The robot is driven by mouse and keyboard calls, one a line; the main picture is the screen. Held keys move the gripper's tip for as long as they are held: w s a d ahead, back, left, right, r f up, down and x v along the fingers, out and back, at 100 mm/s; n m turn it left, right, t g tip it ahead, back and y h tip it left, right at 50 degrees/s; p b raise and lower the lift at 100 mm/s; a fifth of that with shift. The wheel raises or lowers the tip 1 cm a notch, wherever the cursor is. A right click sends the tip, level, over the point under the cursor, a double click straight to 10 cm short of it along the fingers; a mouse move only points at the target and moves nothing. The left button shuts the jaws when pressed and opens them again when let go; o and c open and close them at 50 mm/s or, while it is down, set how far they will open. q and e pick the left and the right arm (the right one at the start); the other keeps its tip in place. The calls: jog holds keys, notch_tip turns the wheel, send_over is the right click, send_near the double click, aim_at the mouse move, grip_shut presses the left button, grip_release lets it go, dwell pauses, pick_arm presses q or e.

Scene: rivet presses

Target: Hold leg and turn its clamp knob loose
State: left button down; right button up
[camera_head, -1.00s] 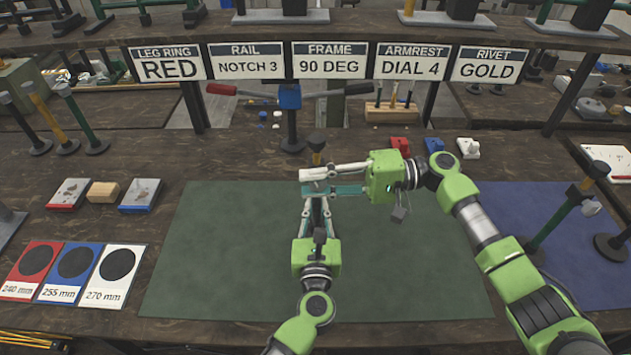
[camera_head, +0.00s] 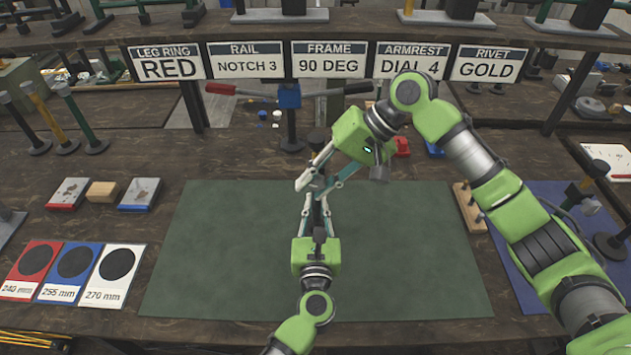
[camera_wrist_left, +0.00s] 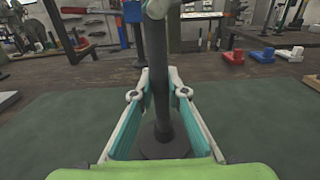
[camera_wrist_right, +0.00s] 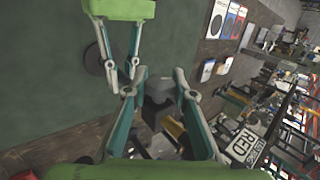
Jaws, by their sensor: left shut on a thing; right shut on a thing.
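The leg is a dark upright post (camera_wrist_left: 157,75) with a round base (camera_wrist_left: 165,142) on the green mat. Its top (camera_head: 317,138) shows in the head view. My left gripper (camera_head: 316,203) is shut around the post, fingers on both sides of it in the left wrist view. My right gripper (camera_head: 308,184) is higher on the leg, its fingers slanting down to the left. In the right wrist view its fingertips are at a dark block, the clamp (camera_wrist_right: 158,95), with a brass-coloured tube (camera_wrist_right: 173,130) beside it. The knob itself is hidden between the fingers.
The green mat (camera_head: 230,260) is clear around the leg. A stand with a red-and-black handle (camera_head: 290,97) is behind it. Size cards (camera_head: 70,268) and small blocks (camera_head: 103,190) lie left. A wooden rack (camera_head: 468,208) is right, near my right arm.

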jog(key=h, duration=0.6)
jog(key=shift+h, duration=0.3)
jog(key=h, duration=0.5)
jog(key=shift+d+f+t, duration=0.1)
jog(key=shift+t, duration=0.3)
jog(key=o, duration=1.1)
jog(key=v, duration=1.2)
